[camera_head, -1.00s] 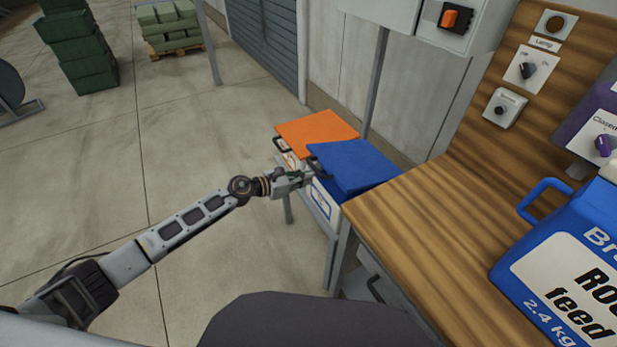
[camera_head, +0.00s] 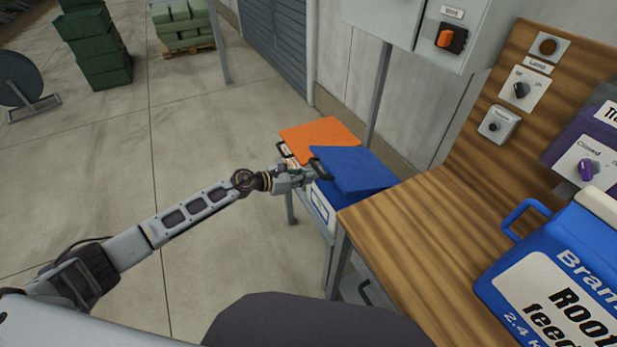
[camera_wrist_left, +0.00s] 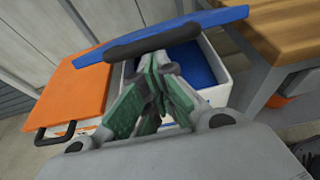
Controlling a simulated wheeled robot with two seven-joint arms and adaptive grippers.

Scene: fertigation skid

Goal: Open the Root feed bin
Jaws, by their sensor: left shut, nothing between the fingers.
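The blue-lidded bin (camera_head: 319,206) stands beside the wooden bench; its label is too small to read. Its blue lid (camera_head: 354,169) is tilted up at the handle side, with a gap beneath. In the left wrist view, the raised lid (camera_wrist_left: 205,20) has a dark handle (camera_wrist_left: 150,45) along its edge. Below it show the white bin wall (camera_wrist_left: 217,92) and blue inside. My left gripper (camera_head: 306,177) is shut and empty at the lid's handle edge. In the wrist view its fingertips (camera_wrist_left: 160,62) are just under the handle; contact is unclear. My right gripper is not in view.
An orange-lidded bin (camera_head: 318,135) with a shut lid stands right beside the blue one. The wooden bench (camera_head: 425,215) holds a blue Root feed jug (camera_head: 550,285) and a panel of switches.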

